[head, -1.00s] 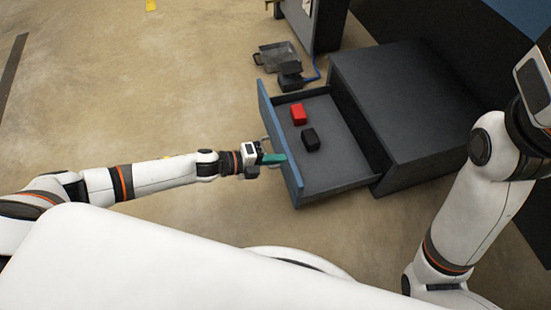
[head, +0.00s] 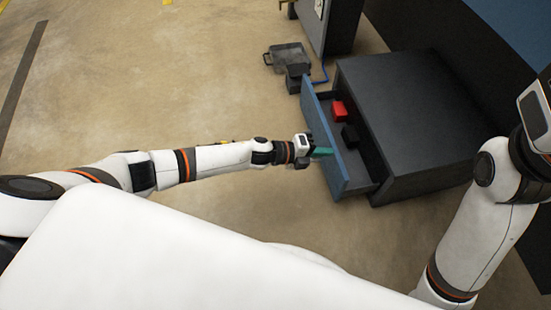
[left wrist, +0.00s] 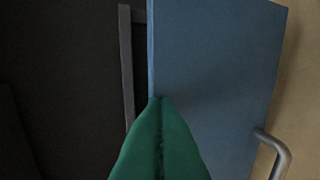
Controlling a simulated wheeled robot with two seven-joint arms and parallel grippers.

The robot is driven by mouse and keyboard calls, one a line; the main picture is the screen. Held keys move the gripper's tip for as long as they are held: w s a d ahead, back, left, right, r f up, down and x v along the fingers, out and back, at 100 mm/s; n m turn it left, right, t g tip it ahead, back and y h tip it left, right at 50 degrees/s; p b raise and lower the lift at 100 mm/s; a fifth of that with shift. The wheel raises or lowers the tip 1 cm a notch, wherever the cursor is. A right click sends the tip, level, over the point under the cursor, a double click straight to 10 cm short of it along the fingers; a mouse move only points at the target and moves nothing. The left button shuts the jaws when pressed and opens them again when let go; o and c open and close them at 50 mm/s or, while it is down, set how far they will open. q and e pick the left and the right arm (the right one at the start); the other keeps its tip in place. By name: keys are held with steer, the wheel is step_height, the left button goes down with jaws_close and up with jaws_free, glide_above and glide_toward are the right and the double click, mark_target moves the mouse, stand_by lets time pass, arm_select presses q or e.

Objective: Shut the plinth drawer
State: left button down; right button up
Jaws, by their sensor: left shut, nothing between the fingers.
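The plinth drawer (head: 327,150) has a blue front and juts part way out of the dark grey plinth (head: 415,115). A red block (head: 339,110) and a black block (head: 350,134) lie inside it. My left gripper (head: 322,152), with green fingers, is shut and empty, its tips at the drawer's blue front. In the left wrist view the green fingertips (left wrist: 161,100) overlap the blue front (left wrist: 205,75) near its edge; exact contact is hard to tell. The metal handle (left wrist: 272,150) is to the right of the fingers. My right gripper is not visible.
A grey tray (head: 287,57) and a small dark box (head: 297,76) stand on the floor behind the drawer, beside a dark cabinet (head: 330,30) with a blue cable. The floor (head: 180,80) left of the drawer is clear.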

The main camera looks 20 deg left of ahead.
arm_select(q)
steer(key=w+d+b, duration=0.1)
steer(key=w+d, duration=0.3)
steer(key=d, duration=0.2)
steer(key=shift+w+d, duration=0.3)
steer(key=shift+d, duration=0.1)
